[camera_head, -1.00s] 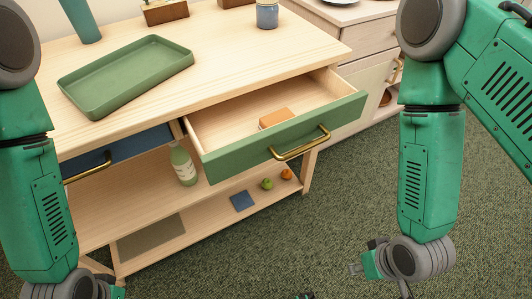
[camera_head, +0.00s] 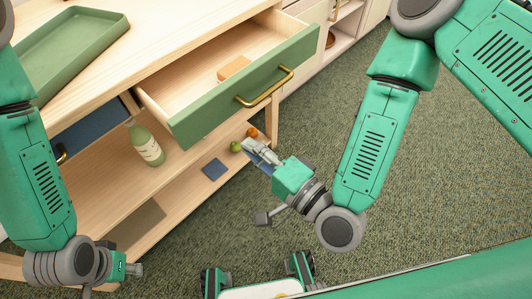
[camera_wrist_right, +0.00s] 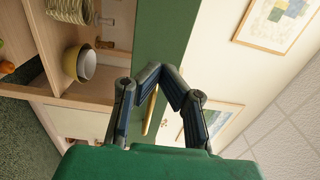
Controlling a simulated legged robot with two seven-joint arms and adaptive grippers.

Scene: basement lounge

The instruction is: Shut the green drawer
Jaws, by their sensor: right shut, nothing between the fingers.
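The green drawer (camera_head: 205,108) stands pulled out of the wooden cabinet, its inside showing from above. A brass handle (camera_head: 265,88) is on its front, and a small orange-brown block (camera_head: 234,68) lies inside. My right gripper (camera_head: 252,147) is shut and empty, in front of and below the drawer front, apart from it in the head view. In the right wrist view its fingers (camera_wrist_right: 160,70) point toward the green front (camera_wrist_right: 161,30), with the handle (camera_wrist_right: 150,112) partly hidden behind them. My left gripper (camera_head: 138,269) is low at the left, away from the drawer; its fingers are too small to read.
A green tray (camera_head: 75,42) sits on the cabinet top. A dark blue drawer (camera_head: 92,131) is at the left. Open carpet (camera_head: 420,180) lies to the right.

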